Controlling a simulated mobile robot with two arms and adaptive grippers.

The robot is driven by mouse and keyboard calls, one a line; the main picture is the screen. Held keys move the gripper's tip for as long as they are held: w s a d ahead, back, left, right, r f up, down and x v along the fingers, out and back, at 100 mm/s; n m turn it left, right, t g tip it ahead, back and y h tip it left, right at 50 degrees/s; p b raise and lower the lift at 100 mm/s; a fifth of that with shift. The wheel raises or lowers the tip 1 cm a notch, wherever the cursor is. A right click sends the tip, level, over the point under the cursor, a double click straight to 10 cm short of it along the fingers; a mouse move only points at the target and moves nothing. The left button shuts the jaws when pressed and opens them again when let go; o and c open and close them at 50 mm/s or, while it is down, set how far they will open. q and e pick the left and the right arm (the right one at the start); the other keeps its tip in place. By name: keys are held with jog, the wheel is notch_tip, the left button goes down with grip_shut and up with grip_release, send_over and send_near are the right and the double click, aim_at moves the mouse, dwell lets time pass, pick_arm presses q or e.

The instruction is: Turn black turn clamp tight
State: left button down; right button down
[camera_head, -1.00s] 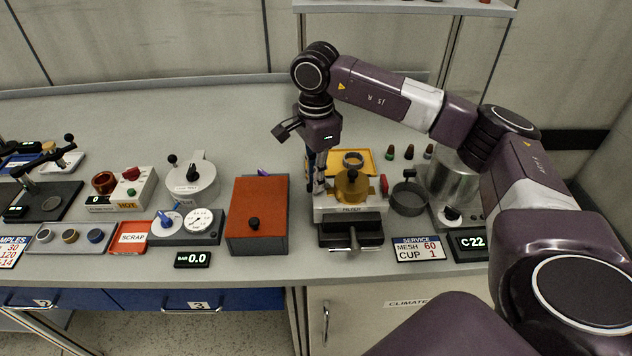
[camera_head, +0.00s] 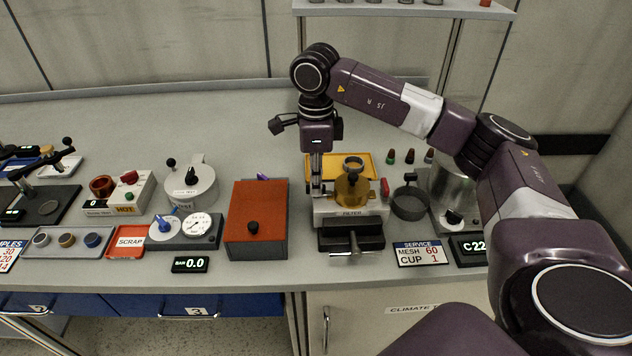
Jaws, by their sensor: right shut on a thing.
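The filter unit (camera_head: 334,213) is a pale block with a brass round housing (camera_head: 352,190) on it and a red turn clamp (camera_head: 385,187) at its right side. My right gripper (camera_head: 316,186) points straight down at the left side of the brass housing. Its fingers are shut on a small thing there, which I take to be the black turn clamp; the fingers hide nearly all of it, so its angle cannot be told. My left gripper is not in view.
An orange-lidded box (camera_head: 258,208) stands close on the left. A sieve cup (camera_head: 409,203) and a metal vessel (camera_head: 447,185) stand to the right. A yellow tray (camera_head: 322,160) lies behind.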

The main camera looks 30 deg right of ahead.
jog(key=shift+r, duration=0.1)
jog(key=c, duration=2)
grip_release()
jog(key=shift+c, duration=0.2)
notch_tip(320, 180, up, 12)
